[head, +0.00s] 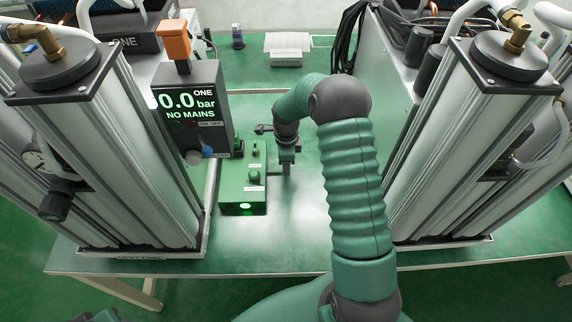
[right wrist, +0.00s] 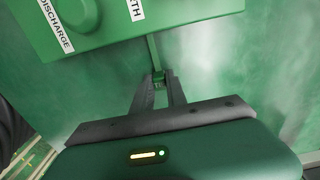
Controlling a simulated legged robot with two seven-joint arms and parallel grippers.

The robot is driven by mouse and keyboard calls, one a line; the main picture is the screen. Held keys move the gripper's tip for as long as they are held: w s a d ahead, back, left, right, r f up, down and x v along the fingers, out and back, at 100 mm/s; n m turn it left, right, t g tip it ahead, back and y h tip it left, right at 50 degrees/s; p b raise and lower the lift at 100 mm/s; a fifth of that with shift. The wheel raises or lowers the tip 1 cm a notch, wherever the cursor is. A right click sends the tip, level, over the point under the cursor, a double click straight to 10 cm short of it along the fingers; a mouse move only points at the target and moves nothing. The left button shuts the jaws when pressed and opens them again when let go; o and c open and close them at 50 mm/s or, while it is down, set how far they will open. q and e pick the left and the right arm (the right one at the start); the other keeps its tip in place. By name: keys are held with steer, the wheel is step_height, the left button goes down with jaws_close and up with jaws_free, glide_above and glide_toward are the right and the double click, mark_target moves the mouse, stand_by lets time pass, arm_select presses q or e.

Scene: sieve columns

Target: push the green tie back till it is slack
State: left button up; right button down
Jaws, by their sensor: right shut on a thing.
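The green box (head: 243,188) stands on the bench, with a lit green lamp on its front. In the right wrist view, the box (right wrist: 110,22) bears labels reading DISCHARGE and one ending in RTH. A narrow green strip (right wrist: 152,50), which looks like the green tie, runs from the box's edge to my right gripper (right wrist: 158,82). The fingers are shut on its end. In the head view, my right gripper (head: 286,170) is low over the bench, just right of the box. The tie is too small to make out there.
Silver columns (head: 130,150) stand at left, and more columns (head: 465,140) at right. A display (head: 190,105) reads ONE, 0.0 bar, NO MAINS, behind the box. A white label stand (head: 287,58) is at the back. The green bench (head: 300,225) is bare in front of my right gripper.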

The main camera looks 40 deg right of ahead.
steer(key=shift+d, duration=0.15)
steer(key=shift+w+a+r, duration=0.15)
steer(key=shift+w+a, duration=0.65)
steer(key=shift+a, duration=0.1)
steer(key=shift+w+a, duration=0.2)
steer(key=c, duration=1.3)
jaws_free()
step_height(320, 180, up, 16)
steer(key=shift+r+p, duration=0.25)
steer(key=shift+p, duration=0.55)
